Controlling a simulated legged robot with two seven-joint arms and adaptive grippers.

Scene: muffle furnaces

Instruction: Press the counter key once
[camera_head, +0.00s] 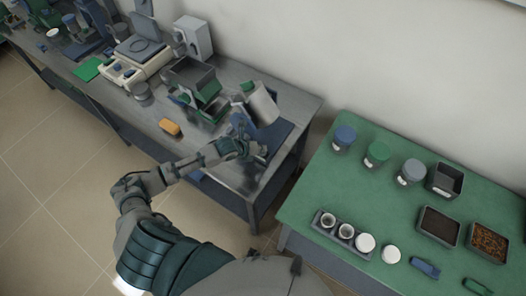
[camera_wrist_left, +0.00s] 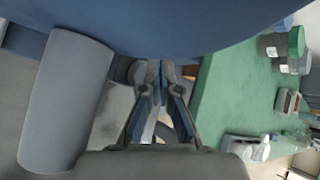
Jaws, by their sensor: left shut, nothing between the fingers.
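A device with a blue base (camera_head: 277,136), a light grey cylinder (camera_head: 263,103) and a green part (camera_head: 248,87) stands at the right end of the metal bench. My left gripper (camera_head: 243,138) is at the front left of this device. In the left wrist view, the left gripper (camera_wrist_left: 156,68) is shut and empty, its tips close under a large blue surface (camera_wrist_left: 170,25). A grey cylinder (camera_wrist_left: 65,100) is to its left. A small round grey part shows just left of the tips. I cannot make out the counter key. My right gripper is not in view.
A green table (camera_head: 320,185) with jars, trays and cups stands to the right, across a narrow gap.

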